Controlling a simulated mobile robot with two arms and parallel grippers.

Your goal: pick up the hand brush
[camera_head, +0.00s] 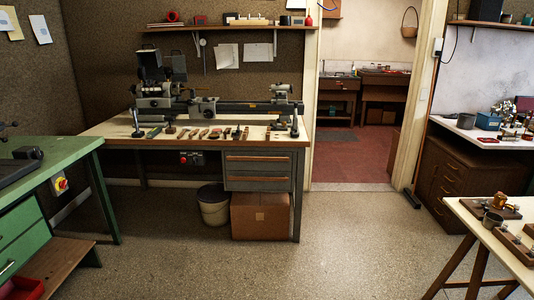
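I cannot make out a hand brush for certain in the head view. A row of small hand tools (203,134) lies along the front of the wooden workbench (118,129), and they are too small to tell apart. Neither of my grippers is in view.
A lathe (240,107) stands on the workbench, with a cardboard box (261,216) and a bin (213,206) below. A green bench (48,152) is at left. A trestle table (478,226) and a white counter (462,130) are at right. The middle floor and doorway are clear.

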